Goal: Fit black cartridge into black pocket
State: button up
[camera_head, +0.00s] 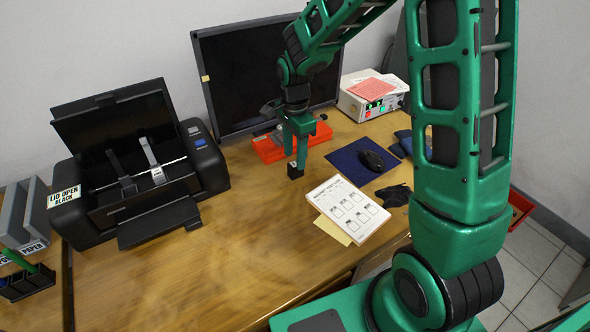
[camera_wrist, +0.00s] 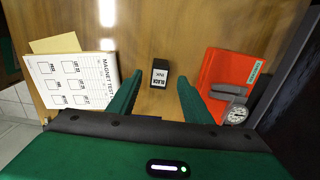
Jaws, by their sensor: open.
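The black cartridge (camera_head: 295,172) is a small block with a white label, on the wooden table in front of the monitor. In the wrist view the cartridge (camera_wrist: 160,80) shows its label, reading "BLACK", between the fingertips, with gaps on both sides. My gripper (camera_head: 299,158) points down right at the cartridge; in the wrist view its fingers (camera_wrist: 159,88) are apart and hold nothing. The black printer (camera_head: 100,200) at left has its lid up and a "LID OPEN BLACK" label. Inside it are a grey and a white upright strip; I cannot make out the black pocket.
An orange-red tray (camera_head: 268,152) with a gauge (camera_wrist: 237,114) lies behind my gripper. A printed pad (camera_head: 349,210), a blue mat (camera_head: 345,165) with a mouse (camera_head: 373,160) and a white box (camera_head: 362,105) are to the right. The front-left table is clear; the monitor (camera_head: 240,70) stands behind.

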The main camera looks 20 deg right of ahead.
aim_at(294, 164)
jog(key=shift+f, duration=2)
jog(key=shift+c, duration=0.6)
grip_shut()
jog(key=shift+r, duration=0.15)
